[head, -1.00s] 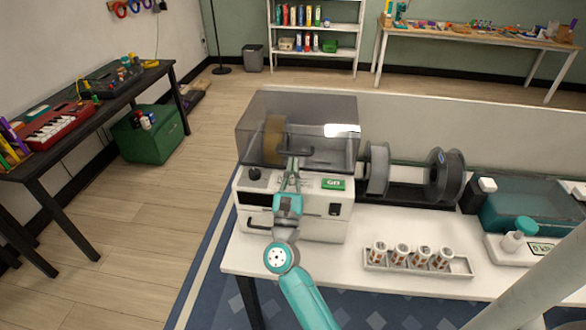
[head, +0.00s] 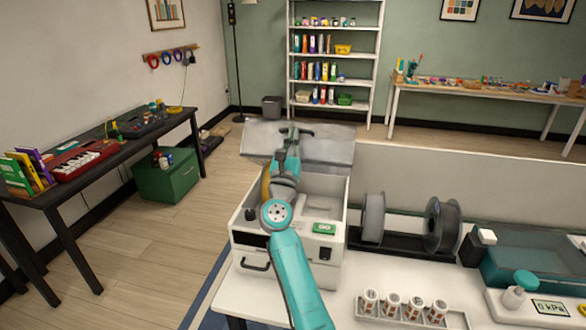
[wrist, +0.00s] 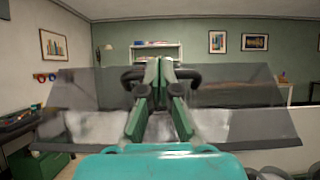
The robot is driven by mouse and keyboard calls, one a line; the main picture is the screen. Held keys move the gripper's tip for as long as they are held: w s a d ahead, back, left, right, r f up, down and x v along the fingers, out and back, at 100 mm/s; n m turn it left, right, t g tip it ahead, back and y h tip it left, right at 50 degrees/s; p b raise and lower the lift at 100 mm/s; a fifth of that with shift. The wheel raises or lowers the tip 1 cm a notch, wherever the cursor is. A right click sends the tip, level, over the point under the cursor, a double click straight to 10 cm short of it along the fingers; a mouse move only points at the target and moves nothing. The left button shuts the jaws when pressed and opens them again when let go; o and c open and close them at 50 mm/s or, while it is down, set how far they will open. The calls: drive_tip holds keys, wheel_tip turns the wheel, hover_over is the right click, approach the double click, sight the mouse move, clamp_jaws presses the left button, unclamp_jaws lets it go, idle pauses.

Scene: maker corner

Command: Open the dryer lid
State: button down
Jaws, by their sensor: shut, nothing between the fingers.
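The dryer (head: 330,262) is a white box at the left end of the white bench. Its smoky clear lid (head: 330,146) stands raised and tilted up at the back, and the top of the box is open. A dark handle (head: 305,132) shows on the lid's raised edge. In the wrist view, the lid (wrist: 245,125) spreads across both sides of my gripper. My gripper (wrist: 160,66) is shut and empty, its fingertips at the middle of the dark handle (wrist: 190,77). My arm hides part of the dryer front and interior.
Two filament spools (head: 373,217) stand in a dark holder right of the dryer. A tray of several small jars (head: 391,305) lies in front of them. A low partition (head: 470,187) runs behind the bench.

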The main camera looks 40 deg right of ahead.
sight(300, 121)
drive_tip(key=x, duration=1)
drive_tip(key=shift+d, duration=0.15)
drive_tip(key=w+d+r+g+y, duration=0.1)
drive_tip(key=w+d+r, duration=0.1)
drive_tip(key=w+d, duration=0.5)
drive_tip(key=shift+d, duration=0.95)
drive_tip(key=shift+r, duration=0.1)
